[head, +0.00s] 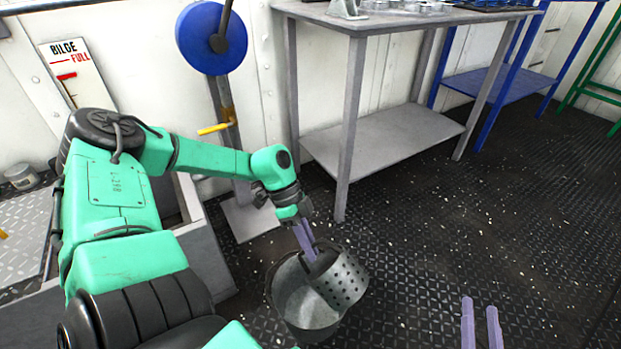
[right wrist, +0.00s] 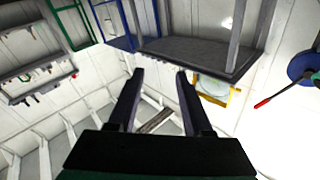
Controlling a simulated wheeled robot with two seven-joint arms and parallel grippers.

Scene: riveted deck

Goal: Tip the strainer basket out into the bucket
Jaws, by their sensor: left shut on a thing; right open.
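The strainer basket (head: 343,283) is a grey perforated metal cup, tilted on its side over the right part of the bucket's mouth. My left gripper (head: 312,256) is shut on the strainer basket near its upper left edge. The bucket (head: 300,305) is grey metal and stands on the deck below, partly hidden by the basket. What lies inside the basket cannot be seen. My right gripper (head: 481,318) is open and empty, low in the head view to the right of the bucket. Its two fingers also show apart in the right wrist view (right wrist: 160,90).
A grey metal table (head: 390,135) with a lower shelf stands behind the bucket. A blue wheel (head: 211,38) and a yellow handle (head: 214,128) are on a post at the left. A bilge gauge (head: 75,75) hangs on the wall. Dark deck at the right is clear.

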